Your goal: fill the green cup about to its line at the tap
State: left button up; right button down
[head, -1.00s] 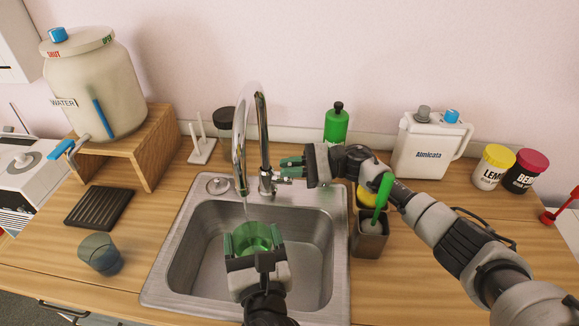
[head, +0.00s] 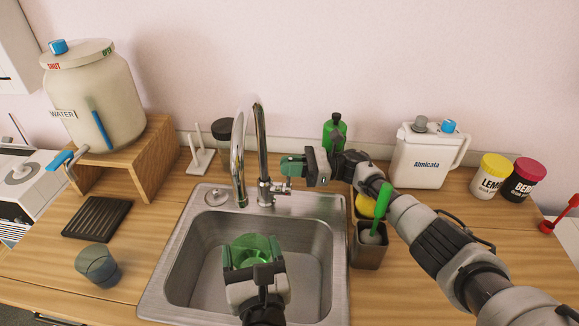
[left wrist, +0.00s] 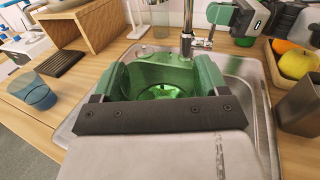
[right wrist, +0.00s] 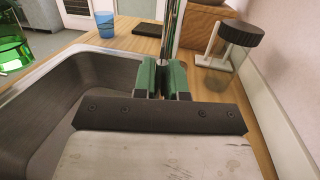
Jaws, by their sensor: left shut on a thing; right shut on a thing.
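The translucent green cup (head: 250,246) is in my left gripper (head: 251,256), held over the sink in front of the spout. The left wrist view looks into the cup (left wrist: 160,75); its line and water level cannot be made out there. In the right wrist view part of the cup (right wrist: 10,45) shows at the left edge, brighter green low down. The tap (head: 238,165) has a tall curved spout, with no stream visible below it. My right gripper (head: 288,168) is shut on the tap's lever (head: 278,187), which the fingers mostly hide.
The steel sink (head: 165,285) surrounds the cup. A blue cup (head: 97,265) and black rack (head: 97,218) stand left, by the water jar (head: 95,105) on its wooden stand. A steel holder (head: 369,250) with a green brush is right of the sink. A green bottle (head: 334,132) stands behind.

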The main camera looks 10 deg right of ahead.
jog(key=c, duration=1.2)
grip_release()
jog(key=shift+w, duration=0.1)
jog(key=shift+d, duration=0.15)
jog(key=d, duration=0.7)
jog(key=shift+s+f, duration=0.35)
jog(key=shift+s, duration=0.1)
jog(key=shift+d, duration=0.1)
